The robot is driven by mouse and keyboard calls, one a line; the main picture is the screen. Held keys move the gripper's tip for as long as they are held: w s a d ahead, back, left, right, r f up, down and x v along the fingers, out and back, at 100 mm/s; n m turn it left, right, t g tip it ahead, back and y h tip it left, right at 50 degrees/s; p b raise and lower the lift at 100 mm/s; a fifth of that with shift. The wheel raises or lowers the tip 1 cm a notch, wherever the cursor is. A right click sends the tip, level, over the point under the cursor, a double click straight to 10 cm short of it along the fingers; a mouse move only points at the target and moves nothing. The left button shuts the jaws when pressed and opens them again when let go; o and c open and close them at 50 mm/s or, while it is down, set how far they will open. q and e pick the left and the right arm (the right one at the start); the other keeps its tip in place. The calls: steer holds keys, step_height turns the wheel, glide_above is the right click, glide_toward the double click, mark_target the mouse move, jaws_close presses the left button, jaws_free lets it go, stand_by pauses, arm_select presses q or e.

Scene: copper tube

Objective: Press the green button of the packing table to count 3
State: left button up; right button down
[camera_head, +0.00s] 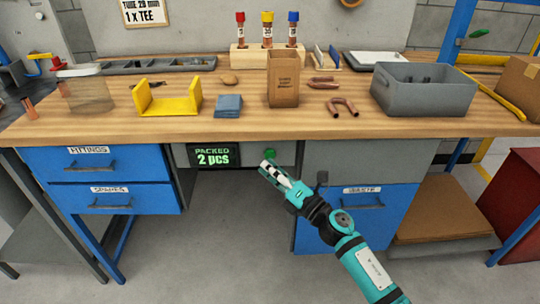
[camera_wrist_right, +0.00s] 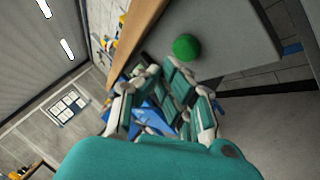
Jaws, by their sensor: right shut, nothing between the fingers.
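The green button (camera_head: 270,153) sits on the grey front panel under the tabletop of the packing table (camera_head: 240,122). It also shows large in the right wrist view (camera_wrist_right: 187,47), just beyond the fingers. The counter display (camera_head: 214,156) left of it reads "PACKED 2 pcs". My right gripper (camera_head: 266,166) is shut and empty, its fingertips just below the button in the head view. In the wrist view the fingers (camera_wrist_right: 160,85) point toward the panel, and the button appears clear of them. My left gripper is not in view.
A blue drawer unit (camera_head: 100,180) is at left and a blue waste drawer (camera_head: 362,205) at right. On the tabletop are a cardboard box (camera_head: 283,80), a grey bin (camera_head: 423,90), a yellow bracket (camera_head: 166,104) and copper fittings (camera_head: 342,106).

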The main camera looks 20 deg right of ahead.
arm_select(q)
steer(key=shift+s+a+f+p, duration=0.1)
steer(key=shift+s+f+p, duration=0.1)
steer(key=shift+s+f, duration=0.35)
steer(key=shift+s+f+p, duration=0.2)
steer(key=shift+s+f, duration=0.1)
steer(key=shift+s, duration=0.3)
arm_select(e)
steer(key=s, duration=0.2)
steer(key=s+a, duration=0.1)
steer(key=s, duration=0.2)
steer(key=shift+a, duration=0.15)
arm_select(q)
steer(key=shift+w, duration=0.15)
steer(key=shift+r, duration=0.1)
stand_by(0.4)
